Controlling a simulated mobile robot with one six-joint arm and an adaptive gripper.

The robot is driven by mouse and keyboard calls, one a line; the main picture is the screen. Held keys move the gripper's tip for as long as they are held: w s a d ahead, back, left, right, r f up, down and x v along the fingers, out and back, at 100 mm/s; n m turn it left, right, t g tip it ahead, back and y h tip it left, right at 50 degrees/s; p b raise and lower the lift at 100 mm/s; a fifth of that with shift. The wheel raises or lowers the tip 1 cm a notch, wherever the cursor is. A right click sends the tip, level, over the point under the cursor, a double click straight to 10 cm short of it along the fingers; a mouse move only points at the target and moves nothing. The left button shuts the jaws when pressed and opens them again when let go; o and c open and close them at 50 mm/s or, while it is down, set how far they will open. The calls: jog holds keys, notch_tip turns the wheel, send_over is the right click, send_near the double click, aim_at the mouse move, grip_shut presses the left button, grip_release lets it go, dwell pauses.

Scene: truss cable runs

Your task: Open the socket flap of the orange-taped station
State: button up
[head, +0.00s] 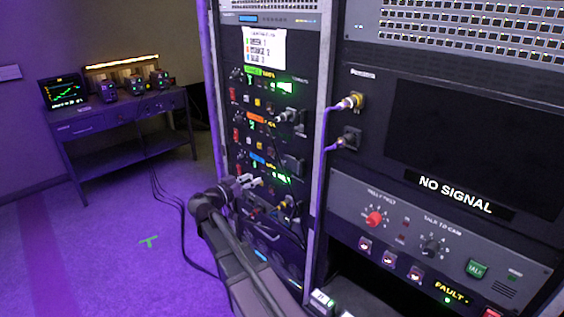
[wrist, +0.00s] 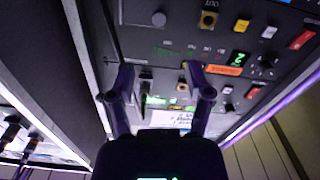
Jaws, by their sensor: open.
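The orange tape (head: 256,118) marks the middle of three stations on the dark rack; it also shows in the wrist view (wrist: 225,70), where the panel looks upside down. A dark square flap (head: 292,165) sits to the lower right of the tape and looks shut. In the wrist view, a dark plate at the top edge (wrist: 142,15) seems to be this flap, partly cut off. My gripper (head: 258,182) is in front of the lower stations, left of and below the flap. In the wrist view it is open (wrist: 157,68), with nothing held; contact is not visible.
A plug (head: 290,116) stands out above the flap, and a yellow-ringed plug (head: 288,204) below it. Purple cables (head: 327,125) hang on the right rack beside the upright. A bench (head: 120,110) stands at the back left; the floor between is mostly open, with black cables (head: 165,195).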

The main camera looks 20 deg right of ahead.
aim_at(280, 165)
jog(key=shift+d, duration=0.1)
jog(key=x, duration=1.3)
jog(key=shift+d+f, duration=0.1)
jog(key=shift+d, duration=0.2)
